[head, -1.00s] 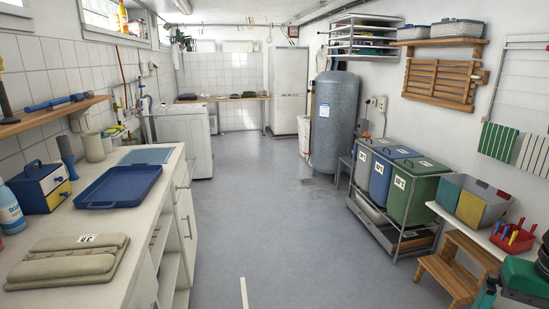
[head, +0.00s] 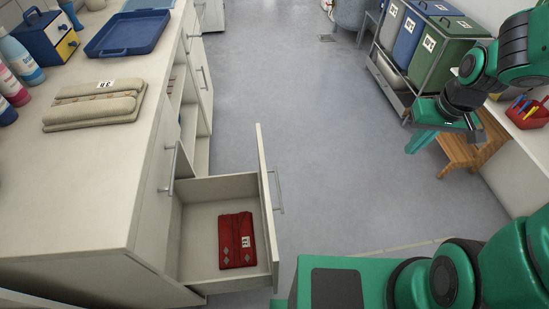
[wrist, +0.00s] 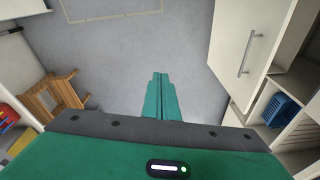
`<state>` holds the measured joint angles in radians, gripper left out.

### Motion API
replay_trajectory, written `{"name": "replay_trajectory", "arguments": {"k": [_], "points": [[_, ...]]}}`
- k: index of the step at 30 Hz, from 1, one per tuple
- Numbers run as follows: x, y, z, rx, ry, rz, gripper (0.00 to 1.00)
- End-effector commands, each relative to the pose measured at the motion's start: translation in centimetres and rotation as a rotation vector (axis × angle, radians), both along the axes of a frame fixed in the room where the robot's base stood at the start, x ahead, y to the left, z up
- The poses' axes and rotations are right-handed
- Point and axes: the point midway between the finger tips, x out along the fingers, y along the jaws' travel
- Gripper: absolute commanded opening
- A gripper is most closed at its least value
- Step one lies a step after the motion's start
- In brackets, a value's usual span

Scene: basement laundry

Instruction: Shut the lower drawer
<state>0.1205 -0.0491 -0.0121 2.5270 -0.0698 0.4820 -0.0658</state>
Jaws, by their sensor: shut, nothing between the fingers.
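The lower drawer (head: 200,228) stands pulled out from the white cabinet at the left in the head view. Its front panel with a bar handle (head: 278,192) faces right, toward the open floor.
The wooden step stool (head: 470,150) and the sorting bins (head: 437,52) stand at the right. The countertop (head: 100,190) holds a blue tray (head: 125,32) and a folded beige cloth (head: 95,105). Clear floor (head: 320,130) lies between the drawer and the stool.

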Motion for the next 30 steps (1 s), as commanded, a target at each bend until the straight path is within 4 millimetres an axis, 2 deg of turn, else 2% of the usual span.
{"name": "replay_trajectory", "arguments": {"k": [3, 9, 18, 21, 24, 30], "points": [[2.7, 3.8, -2.8, 0.045, -0.03, 0.098, 0.0], [5.8, 11.0, -7.0, 0.151, -0.095, 0.231, 0.0], [7.6, 22.1, -12.0, 0.349, -0.182, 0.346, 0.0], [7.6, 24.6, -12.9, 0.4, -0.204, 0.357, 0.0], [7.7, 26.2, -13.3, 0.433, -0.217, 0.361, 0.0], [7.8, 27.3, -13.9, 0.451, -0.226, 0.363, 0.0]]}}
